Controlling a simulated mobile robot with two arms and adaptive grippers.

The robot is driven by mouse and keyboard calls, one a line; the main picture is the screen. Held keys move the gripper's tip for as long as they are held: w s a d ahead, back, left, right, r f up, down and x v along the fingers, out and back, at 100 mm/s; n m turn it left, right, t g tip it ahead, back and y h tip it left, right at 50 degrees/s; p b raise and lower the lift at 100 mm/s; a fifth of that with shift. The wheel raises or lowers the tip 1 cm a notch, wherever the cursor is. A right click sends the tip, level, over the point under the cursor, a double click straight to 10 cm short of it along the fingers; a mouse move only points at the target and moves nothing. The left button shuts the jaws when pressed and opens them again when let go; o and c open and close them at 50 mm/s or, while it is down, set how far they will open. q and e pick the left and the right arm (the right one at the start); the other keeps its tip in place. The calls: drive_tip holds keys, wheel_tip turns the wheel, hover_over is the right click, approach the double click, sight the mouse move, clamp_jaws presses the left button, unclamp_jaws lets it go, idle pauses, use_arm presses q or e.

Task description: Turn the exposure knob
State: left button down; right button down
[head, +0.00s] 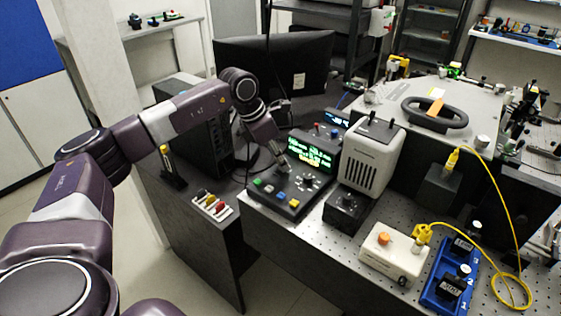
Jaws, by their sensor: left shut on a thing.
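The black control console (262,199) stands at the left edge of the bench, with a lit green text display (309,149) and coloured buttons on its sloped face. My left arm comes in from the left and reaches down to the console. My left gripper (284,166) is at the panel just left of the display, shut on what appears to be the exposure knob. The fingers hide the knob, so its pointer and setting cannot be read. My right gripper is not in view.
A beige ventilated box (371,157) stands close right of the console, with a small black box (345,209) in front. A dark monitor (275,68) is behind. A rack of coloured connectors (212,207) lies left. A yellow fibre cable (492,178) loops at the right.

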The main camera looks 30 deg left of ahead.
use_arm(q)
drive_tip(key=shift+a, duration=0.1)
drive_tip(key=shift+r, duration=0.1)
idle(0.4)
drive_tip(key=c, duration=1.8)
unclamp_jaws()
drive_tip(key=shift+c, duration=0.2)
drive_tip(key=v, duration=1.2)
drive_tip(key=shift+s, duration=0.1)
